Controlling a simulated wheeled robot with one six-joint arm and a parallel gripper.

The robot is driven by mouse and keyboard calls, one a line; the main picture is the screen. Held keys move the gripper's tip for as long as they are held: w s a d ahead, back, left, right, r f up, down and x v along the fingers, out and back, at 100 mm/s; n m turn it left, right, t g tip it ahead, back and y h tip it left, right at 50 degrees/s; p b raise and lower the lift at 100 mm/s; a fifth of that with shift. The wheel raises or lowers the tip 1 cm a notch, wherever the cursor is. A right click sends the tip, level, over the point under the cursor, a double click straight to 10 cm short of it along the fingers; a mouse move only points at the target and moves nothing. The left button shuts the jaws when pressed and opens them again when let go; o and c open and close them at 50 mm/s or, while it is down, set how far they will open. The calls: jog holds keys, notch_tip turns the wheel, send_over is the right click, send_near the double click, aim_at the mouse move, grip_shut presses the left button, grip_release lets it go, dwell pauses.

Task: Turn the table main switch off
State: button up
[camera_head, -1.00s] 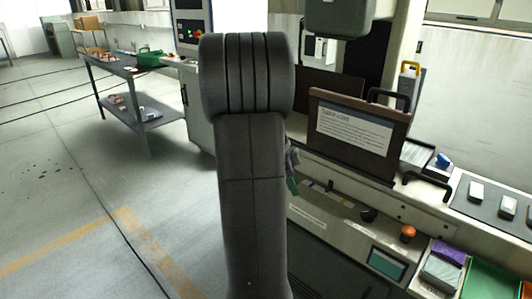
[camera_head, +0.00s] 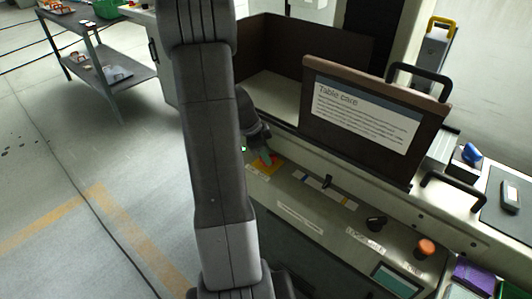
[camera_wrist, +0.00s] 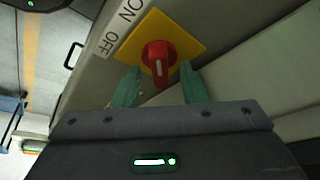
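The table main switch is a red rotary knob (camera_wrist: 158,62) on a yellow plate (camera_wrist: 185,33), beside a white label reading ON and OFF (camera_wrist: 121,24) in the wrist view. A white line marks the knob's face. My gripper (camera_wrist: 160,82) is open, with its green fingers on either side of the knob's lower part. I cannot tell whether the fingertips touch it. In the head view the yellow plate (camera_head: 262,167) shows at the far left end of the machine's front panel, partly hidden by my gripper (camera_head: 265,156).
A brown panel with a "Table care" sheet (camera_head: 365,115) stands above the front panel. A black knob (camera_head: 376,222), an orange button (camera_head: 426,246) and a small screen (camera_head: 398,279) sit further right. Black handles (camera_head: 453,190) stick out near the edge.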

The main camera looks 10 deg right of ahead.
jog(key=shift+f, duration=0.1)
grip_shut()
